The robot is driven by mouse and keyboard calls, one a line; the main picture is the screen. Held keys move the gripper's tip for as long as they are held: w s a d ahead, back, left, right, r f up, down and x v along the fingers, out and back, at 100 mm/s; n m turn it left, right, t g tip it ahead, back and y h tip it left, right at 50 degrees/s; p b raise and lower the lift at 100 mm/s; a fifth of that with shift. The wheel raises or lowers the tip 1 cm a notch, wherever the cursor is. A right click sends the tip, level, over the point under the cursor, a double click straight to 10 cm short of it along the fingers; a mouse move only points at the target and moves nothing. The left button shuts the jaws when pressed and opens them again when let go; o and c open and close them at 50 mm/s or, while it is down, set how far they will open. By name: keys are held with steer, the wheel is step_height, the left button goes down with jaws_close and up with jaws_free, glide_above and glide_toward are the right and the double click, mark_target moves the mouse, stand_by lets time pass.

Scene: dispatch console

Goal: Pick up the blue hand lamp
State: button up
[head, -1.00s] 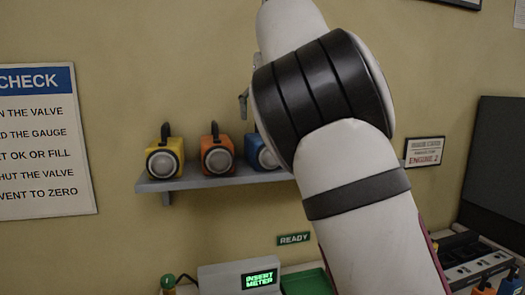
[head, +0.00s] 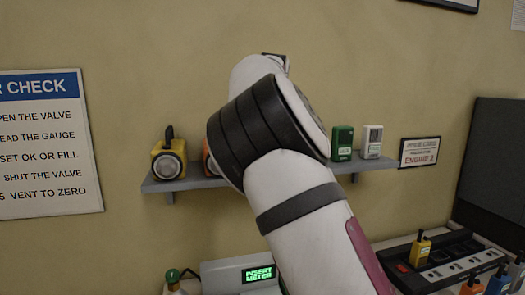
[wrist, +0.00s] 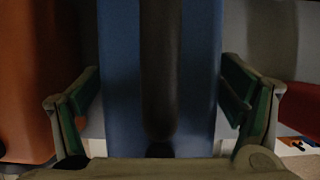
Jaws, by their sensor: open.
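The blue hand lamp (wrist: 121,80) fills the middle of the wrist view, with its dark handle (wrist: 160,70) running down its centre. My gripper (wrist: 162,95) is open, with one finger on each side of the blue lamp. I cannot tell whether the fingers touch it. In the head view my arm hides the blue lamp and the gripper.
An orange lamp (wrist: 25,80) stands close to the left finger. A yellow lamp (head: 168,160) is at the left of the wall shelf (head: 200,183). A green device (head: 342,142) and a whitish device (head: 372,141) stand at the shelf's right.

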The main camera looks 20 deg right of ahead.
steer(key=c, duration=1.8)
steer(key=shift+r, duration=0.15)
